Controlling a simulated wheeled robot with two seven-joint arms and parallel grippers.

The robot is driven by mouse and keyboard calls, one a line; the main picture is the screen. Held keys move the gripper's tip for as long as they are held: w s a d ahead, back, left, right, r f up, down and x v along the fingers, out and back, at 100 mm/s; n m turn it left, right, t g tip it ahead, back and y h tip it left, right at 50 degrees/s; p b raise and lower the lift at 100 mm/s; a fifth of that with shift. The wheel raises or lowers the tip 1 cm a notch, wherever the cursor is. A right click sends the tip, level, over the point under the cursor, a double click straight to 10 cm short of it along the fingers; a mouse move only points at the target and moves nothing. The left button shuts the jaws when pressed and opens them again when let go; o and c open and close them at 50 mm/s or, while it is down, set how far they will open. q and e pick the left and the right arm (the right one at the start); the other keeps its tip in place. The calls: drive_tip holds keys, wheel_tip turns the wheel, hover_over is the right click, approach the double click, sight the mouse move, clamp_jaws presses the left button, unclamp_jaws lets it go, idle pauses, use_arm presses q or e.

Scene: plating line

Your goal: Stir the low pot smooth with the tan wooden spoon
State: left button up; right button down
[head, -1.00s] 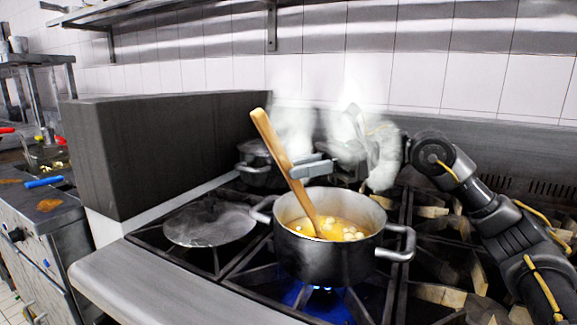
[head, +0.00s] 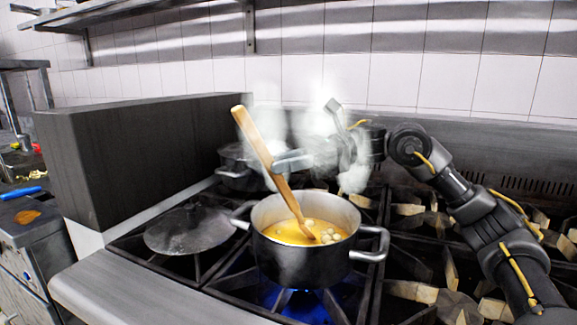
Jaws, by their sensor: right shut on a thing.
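The low pot (head: 303,262) is dark with a bright rim and two side handles. It stands on a lit burner with a blue flame and holds yellow-orange liquid with several pale lumps. The tan wooden spoon (head: 262,149) leans to the upper left, its lower end in the liquid. My right gripper (head: 281,167) is shut on the spoon's handle above the pot's back left rim; steam partly veils the gripper. My left gripper is not in view.
A round lid (head: 190,229) lies on the stove left of the pot. A second pot (head: 240,165) stands behind, partly hidden by steam. A dark block-like partition (head: 140,155) bounds the left. Bare grates lie to the right.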

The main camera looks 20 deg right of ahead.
sight(265, 144)
drive_tip(key=shift+a+r+p, duration=0.6)
drive_tip(key=shift+r+p, duration=0.1)
drive_tip(key=shift+r, duration=0.4)
drive_tip(key=shift+a+r+p, duration=0.55)
drive_tip(key=shift+r+p, duration=0.1)
drive_tip(key=shift+r, duration=0.5)
drive_tip(key=shift+a+r+p, duration=0.6)
drive_tip(key=shift+r+p, duration=0.1)
drive_tip(key=shift+r, duration=0.4)
drive_tip(key=shift+r, duration=0.1)
wheel_tip(265, 144, up, 4)
drive_tip(key=p, duration=0.3)
